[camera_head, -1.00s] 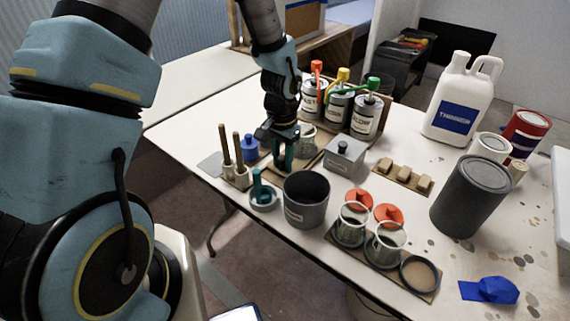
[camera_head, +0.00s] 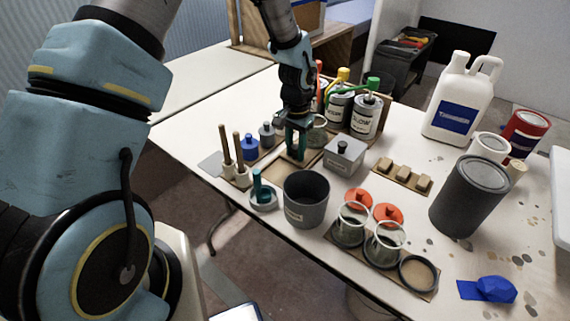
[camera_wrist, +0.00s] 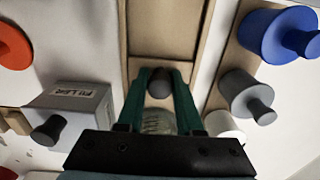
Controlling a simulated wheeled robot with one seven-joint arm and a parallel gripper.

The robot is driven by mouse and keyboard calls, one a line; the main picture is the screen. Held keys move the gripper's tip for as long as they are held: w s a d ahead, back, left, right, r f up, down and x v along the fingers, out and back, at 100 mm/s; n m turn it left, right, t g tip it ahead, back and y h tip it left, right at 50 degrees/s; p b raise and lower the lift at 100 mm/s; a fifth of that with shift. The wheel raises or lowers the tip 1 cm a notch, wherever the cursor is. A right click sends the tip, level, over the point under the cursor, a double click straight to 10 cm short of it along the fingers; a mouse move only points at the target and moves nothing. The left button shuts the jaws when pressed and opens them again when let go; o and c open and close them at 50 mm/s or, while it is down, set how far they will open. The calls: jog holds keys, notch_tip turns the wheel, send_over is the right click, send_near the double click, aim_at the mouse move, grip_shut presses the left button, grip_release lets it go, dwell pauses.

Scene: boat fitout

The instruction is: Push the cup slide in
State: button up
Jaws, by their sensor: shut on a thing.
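The cup slide is a wooden track whose bare front part (camera_head: 283,174) lies in front of my gripper (camera_head: 297,148). In the wrist view its bare wood (camera_wrist: 165,38) runs away between two raised rails. My gripper's teal fingers (camera_wrist: 160,88) are shut on a dark round knob (camera_wrist: 159,80) of the slide. A clear cup (camera_wrist: 158,121) is just beyond the knob, partly hidden by the fingers. The cup (camera_head: 317,130) also shows behind and right of my gripper in the head view, close to the dispenser cans.
A grey filler box (camera_head: 345,156) stands close to the right of the track. A blue lidded pot (camera_head: 250,149) and a grey one (camera_head: 267,136) line the left. Pump-topped cans (camera_head: 366,116) stand behind. A dark bucket (camera_head: 306,199) is in front.

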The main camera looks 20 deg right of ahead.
jog(key=shift+w+d, duration=0.4)
jog(key=shift+d, duration=0.25)
jog(key=shift+w+d, duration=0.35)
jog(key=shift+d, duration=0.3)
jog(key=o, duration=1.5)
jog(key=shift+o, duration=0.2)
notch_tip(320, 180, up, 7)
jog(key=p, duration=0.4)
jog(key=shift+p, duration=0.4)
jog(key=shift+a, duration=0.1)
